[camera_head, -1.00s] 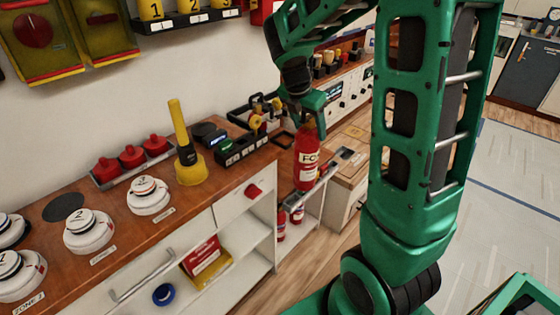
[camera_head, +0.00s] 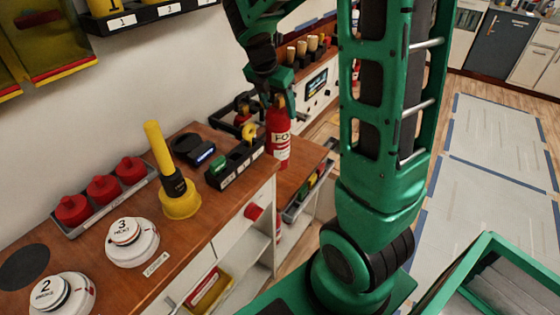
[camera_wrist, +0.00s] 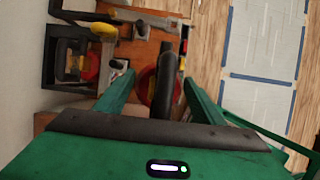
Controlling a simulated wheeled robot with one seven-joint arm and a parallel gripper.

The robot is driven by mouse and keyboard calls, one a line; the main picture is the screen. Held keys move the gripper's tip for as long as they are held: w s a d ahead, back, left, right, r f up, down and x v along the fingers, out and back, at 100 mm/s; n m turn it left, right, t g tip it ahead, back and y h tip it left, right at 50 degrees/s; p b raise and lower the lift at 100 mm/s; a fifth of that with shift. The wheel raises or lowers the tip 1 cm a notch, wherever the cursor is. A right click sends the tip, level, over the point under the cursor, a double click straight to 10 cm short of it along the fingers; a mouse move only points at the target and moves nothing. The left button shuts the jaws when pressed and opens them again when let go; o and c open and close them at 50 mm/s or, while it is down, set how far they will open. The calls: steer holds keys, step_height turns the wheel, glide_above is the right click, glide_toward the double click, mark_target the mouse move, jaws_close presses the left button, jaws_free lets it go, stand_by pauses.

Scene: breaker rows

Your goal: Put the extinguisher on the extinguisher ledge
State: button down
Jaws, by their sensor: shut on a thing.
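The red extinguisher (camera_head: 279,138), with a white label, is upright in the head view, by the far end of the near wooden counter. My gripper (camera_head: 274,97) is shut on its top from above. In the wrist view the extinguisher (camera_wrist: 147,86) shows as a red round shape with a black part, between the two fingers (camera_wrist: 160,95). I cannot tell whether its base touches a surface. I cannot make out for sure which surface is the extinguisher ledge.
The near counter (camera_head: 103,262) carries a yellow-handled tool (camera_head: 180,196), red knobs in a tray (camera_head: 103,187), white detectors (camera_head: 131,242) and a black labelled rack (camera_head: 236,162). A grey trough (camera_head: 292,215) lines the edge beyond. Open floor lies at right.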

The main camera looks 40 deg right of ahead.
mark_target(276, 132)
steer(key=f, duration=0.5)
steer(key=shift+w+a+f, duration=0.2)
steer(key=shift+w+f, duration=0.05)
steer(key=shift+w, duration=0.05)
steer(key=shift+f, duration=2.2)
steer(key=shift+c, duration=2.4)
jaws_free()
steer(key=shift+s, duration=0.1)
